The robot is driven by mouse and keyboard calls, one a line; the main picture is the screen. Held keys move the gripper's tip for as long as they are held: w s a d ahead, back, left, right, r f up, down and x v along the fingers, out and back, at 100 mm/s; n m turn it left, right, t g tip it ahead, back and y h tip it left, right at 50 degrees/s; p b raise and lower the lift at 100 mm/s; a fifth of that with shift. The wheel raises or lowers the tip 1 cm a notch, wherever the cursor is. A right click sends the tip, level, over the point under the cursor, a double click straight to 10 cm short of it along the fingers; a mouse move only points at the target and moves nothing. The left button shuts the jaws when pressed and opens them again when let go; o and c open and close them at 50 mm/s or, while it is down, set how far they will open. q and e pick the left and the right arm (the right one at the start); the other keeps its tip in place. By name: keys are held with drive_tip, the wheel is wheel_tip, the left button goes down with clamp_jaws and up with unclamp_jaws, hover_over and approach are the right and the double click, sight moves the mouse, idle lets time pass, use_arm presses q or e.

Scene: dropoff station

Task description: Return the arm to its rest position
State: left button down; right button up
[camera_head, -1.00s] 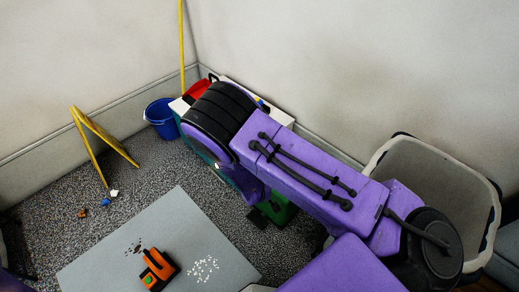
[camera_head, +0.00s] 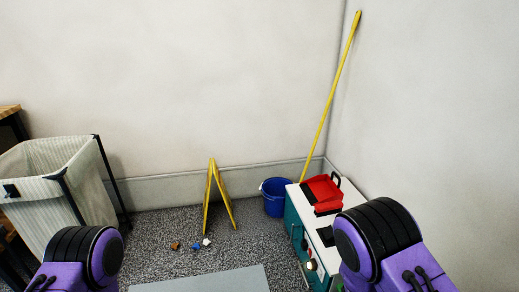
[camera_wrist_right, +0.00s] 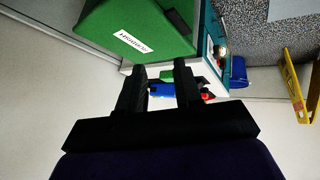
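In the head view, a purple link of my right arm with a black ribbed joint shows at the lower right, in front of the teal cabinet. Its gripper is outside that view. In the right wrist view my right gripper (camera_wrist_right: 160,75) has its two black fingers apart, with nothing seen held between them. Small blue and green items show beyond the fingers. A purple part of my left arm shows at the lower left of the head view; the left gripper is out of view.
A teal cabinet (camera_head: 292,212) with a white top bears a red item (camera_head: 322,190). A blue bucket (camera_head: 274,200), yellow floor sign (camera_head: 209,194), yellow pole (camera_head: 330,95) and white hamper (camera_head: 38,200) stand around. A green labelled box (camera_wrist_right: 130,30) is near the right gripper.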

drive_tip(key=s+f+m+g+y, duration=0.1)
drive_tip(key=s+f+m+g, duration=0.1)
drive_tip(key=s, duration=0.7)
drive_tip(key=s+f+m+g+y, duration=0.1)
drive_tip(key=s+f+m+g, duration=0.15)
drive_tip(key=s, duration=0.65)
wheel_tip(320, 180, up, 15)
drive_tip(key=p, duration=1.4)
drive_tip(key=shift+w+t+h+p, duration=0.15)
drive_tip(key=shift+t+h+p, duration=0.15)
drive_tip(key=shift+t, duration=0.15)
drive_tip(key=shift+d, duration=0.1)
